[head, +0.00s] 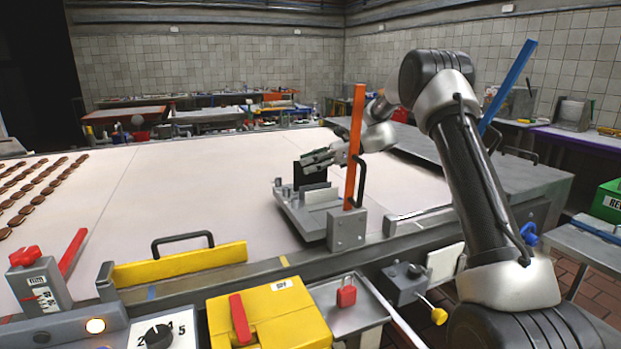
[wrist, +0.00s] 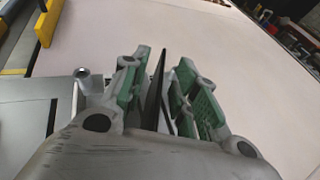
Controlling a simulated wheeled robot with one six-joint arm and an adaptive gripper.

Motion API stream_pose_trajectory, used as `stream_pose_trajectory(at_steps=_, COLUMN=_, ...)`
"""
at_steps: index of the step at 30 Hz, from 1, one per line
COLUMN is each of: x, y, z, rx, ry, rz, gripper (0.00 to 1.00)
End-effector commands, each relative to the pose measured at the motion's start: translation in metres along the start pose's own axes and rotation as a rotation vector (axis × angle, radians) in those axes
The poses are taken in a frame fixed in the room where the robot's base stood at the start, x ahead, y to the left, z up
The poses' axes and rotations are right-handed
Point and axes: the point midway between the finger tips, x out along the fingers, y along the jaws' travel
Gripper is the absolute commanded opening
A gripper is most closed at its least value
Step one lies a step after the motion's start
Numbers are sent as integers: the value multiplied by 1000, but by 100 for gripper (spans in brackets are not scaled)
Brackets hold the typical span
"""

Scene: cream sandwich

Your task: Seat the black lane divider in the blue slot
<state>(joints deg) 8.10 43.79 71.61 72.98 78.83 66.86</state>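The black lane divider (head: 312,176) stands upright in a grey rack (head: 308,222) on the near edge of the pale belt. In the wrist view the divider (wrist: 155,92) shows edge-on as a thin dark plate. My gripper (head: 322,158) is at the divider's upper part. Its two green-padded fingers (wrist: 160,82) stand on either side of the plate, with narrow gaps showing, so it looks open around it. Contact low between the fingers is hidden.
An orange upright post (head: 354,145) rises just right of the rack, near my arm. A yellow guard bar (head: 180,266) with a black handle lies left along the belt edge. A pale plate (head: 322,195) sits in the rack. The belt's middle (head: 190,195) is clear; brown biscuits lie far left.

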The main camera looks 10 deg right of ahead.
Motion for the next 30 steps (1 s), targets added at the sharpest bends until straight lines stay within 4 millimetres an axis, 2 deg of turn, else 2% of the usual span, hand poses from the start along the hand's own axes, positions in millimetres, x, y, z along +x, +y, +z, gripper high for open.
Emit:
stream_pose_trajectory(at_steps=3, x=0, y=0, z=0, rx=0, ry=0, rz=0, gripper=29)
stream_pose_trajectory(at_steps=8, x=-1, y=0, z=0, rx=0, ry=0, rz=0, gripper=0)
stream_pose_trajectory(at_steps=20, x=-2, y=0, z=2, rx=-1, ry=0, rz=0, gripper=0)
stream_pose_trajectory(at_steps=23, x=-5, y=0, z=12, rx=-4, ry=0, rz=0, gripper=0)
stream_pose_trajectory(at_steps=30, x=-22, y=0, z=59, rx=-6, ry=1, rz=-1, gripper=0)
